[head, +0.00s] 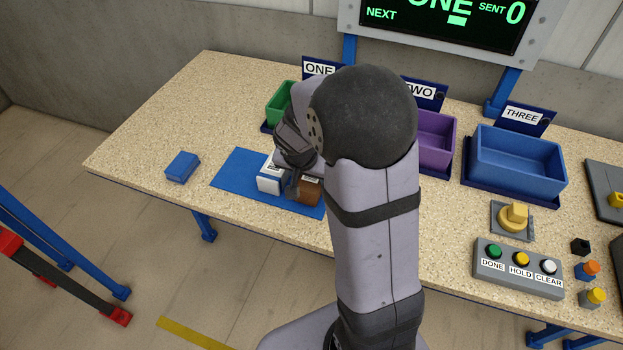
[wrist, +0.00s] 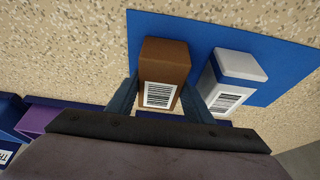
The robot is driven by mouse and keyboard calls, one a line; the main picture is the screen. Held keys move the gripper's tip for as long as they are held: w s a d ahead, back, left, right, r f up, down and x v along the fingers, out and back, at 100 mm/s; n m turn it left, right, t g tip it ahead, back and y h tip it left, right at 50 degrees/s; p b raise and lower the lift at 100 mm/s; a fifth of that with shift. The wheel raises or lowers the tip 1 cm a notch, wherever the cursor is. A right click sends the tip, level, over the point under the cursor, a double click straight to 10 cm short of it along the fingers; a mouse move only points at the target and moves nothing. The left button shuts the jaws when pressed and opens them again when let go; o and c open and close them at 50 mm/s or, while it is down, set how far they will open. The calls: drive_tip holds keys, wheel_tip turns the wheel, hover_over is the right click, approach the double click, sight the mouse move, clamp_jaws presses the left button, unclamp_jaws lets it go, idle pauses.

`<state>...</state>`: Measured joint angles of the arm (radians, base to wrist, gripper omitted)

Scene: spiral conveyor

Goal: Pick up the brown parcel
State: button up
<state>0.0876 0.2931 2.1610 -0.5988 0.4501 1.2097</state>
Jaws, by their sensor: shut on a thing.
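The brown parcel (head: 309,191) is on the blue mat (head: 240,176) in the head view, partly hidden by my arm. In the wrist view the brown parcel (wrist: 165,62) has a white barcode label on its near face. My gripper (wrist: 160,95) is shut on it, with one finger on each side. A white parcel (head: 270,176) stands on the mat beside it, close to one finger; it also shows in the wrist view (wrist: 238,66). I cannot tell whether the brown parcel is lifted off the mat.
A blue block (head: 182,167) lies left of the mat. Behind are a green bin (head: 281,105), a purple bin (head: 437,140) and a blue bin (head: 518,165). A button box (head: 515,270) and a yellow knob (head: 514,217) are at right.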

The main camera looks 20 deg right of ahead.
drive_tip(key=shift+w+r+p, duration=0.1)
drive_tip(key=shift+r+p, duration=0.3)
drive_tip(key=shift+r, duration=0.15)
wheel_tip(320, 180, up, 9)
drive_tip(key=shift+r+b, duration=0.1)
drive_tip(key=shift+b, duration=0.2)
drive_tip(key=shift+d+r, duration=0.1)
drive_tip(key=shift+r, duration=0.05)
drive_tip(key=w+d+n+y+p, duration=0.1)
drive_tip(key=w+d+n, duration=0.3)
drive_tip(key=w, duration=0.7)
drive_tip(key=w+d+n+t+y+p, duration=0.1)
drive_tip(key=w+d+n+p, duration=0.3)
drive_tip(key=w+d, duration=0.5)
drive_tip(key=shift+w+d+n+y, duration=0.2)
drive_tip(key=shift+w+n+y, duration=0.35)
drive_tip(key=shift+w, duration=0.4)
drive_tip(key=shift+f+p, duration=1.75)
drive_tip(key=shift+f, duration=3.2)
